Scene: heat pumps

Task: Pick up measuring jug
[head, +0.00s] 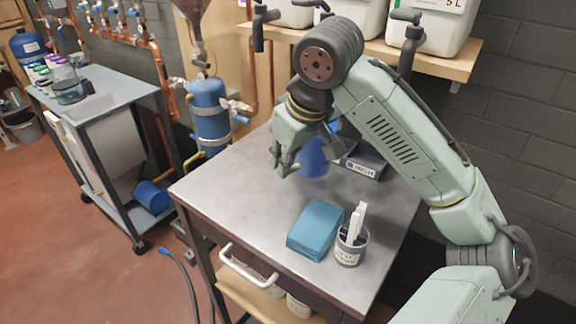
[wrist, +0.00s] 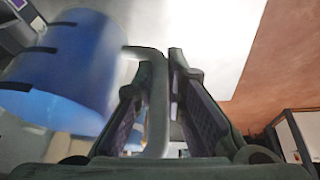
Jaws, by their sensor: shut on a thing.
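The measuring jug (head: 312,160) is translucent blue and hangs beside my gripper (head: 283,168), over the back part of the metal table. In the wrist view the jug (wrist: 70,75) fills the upper left, with dark marks on its side. Its pale handle (wrist: 157,100) runs between the two fingers of my gripper (wrist: 172,95), which are shut on it. In the head view, my gripper hides part of the jug's left side. I cannot tell exactly how high the jug is above the table.
The metal table (head: 235,200) holds a teal stack of cloths (head: 315,229), a labelled cup (head: 351,247) with white sticks, and a grey scale-like device (head: 362,165) close behind the jug. White canisters (head: 437,35) stand on a wooden shelf above. The table's left part is clear.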

